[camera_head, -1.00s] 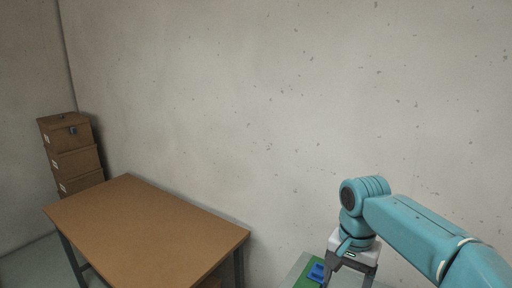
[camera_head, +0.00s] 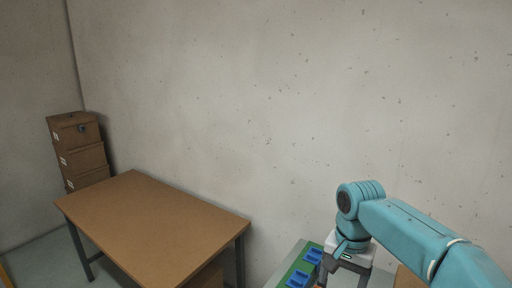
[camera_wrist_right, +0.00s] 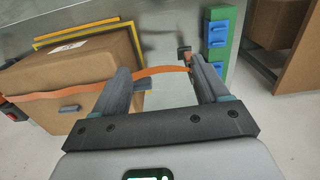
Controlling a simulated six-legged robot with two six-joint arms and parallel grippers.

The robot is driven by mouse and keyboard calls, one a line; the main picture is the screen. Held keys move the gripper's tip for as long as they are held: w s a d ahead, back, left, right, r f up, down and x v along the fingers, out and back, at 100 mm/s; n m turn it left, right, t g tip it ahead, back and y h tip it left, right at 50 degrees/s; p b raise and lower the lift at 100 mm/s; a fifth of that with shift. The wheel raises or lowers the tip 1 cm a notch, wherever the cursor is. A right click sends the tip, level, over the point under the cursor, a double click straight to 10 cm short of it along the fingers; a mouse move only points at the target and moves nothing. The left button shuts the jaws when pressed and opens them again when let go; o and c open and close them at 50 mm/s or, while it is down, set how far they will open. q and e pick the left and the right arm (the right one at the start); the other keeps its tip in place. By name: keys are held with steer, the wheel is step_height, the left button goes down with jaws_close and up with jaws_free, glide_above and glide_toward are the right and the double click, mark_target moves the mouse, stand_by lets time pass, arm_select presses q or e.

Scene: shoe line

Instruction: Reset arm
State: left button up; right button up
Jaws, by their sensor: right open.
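My right arm comes in from the right in the head view. Its gripper (camera_head: 344,273) points down at the bottom edge, and its fingertips are cut off there. In the right wrist view my right gripper (camera_wrist_right: 166,78) is open, with its two grey fingers wide apart and no object held between them. An orange strap or cable shows behind the fingers. My left gripper is in neither view.
A brown-topped table (camera_head: 150,225) stands at the left near the wall. Stacked brown boxes (camera_head: 82,158) are behind it. A green strip with blue blocks (camera_head: 299,279) lies near my right gripper. A large cardboard box (camera_wrist_right: 75,80) is at the left in the wrist view.

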steer(key=s+a+f+n+y, duration=0.1)
steer(key=s+a+f, duration=0.1)
steer(key=f, duration=0.7)
steer(key=s+a+f+n+y, duration=0.1)
steer(key=s+a+f+n, duration=0.15)
steer(key=f, duration=0.65)
steer(key=s+a+f+y, duration=0.1)
steer(key=s+f, duration=0.2)
steer(key=f, duration=0.7)
steer(key=s+a+f+n, duration=0.1)
steer(key=s+f, duration=0.3)
steer(key=s, duration=0.5)
steer(key=s+a+f, duration=0.1)
steer(key=s+f, duration=0.4)
steer(key=s, duration=0.3)
arm_select(q)
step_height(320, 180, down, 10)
steer(key=b, duration=1)
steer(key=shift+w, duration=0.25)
arm_select(e)
step_height(320, 180, down, 10)
steer(key=shift+d+r+y, duration=0.2)
steer(key=shift+d+y, duration=0.1)
steer(key=shift+y, duration=0.1)
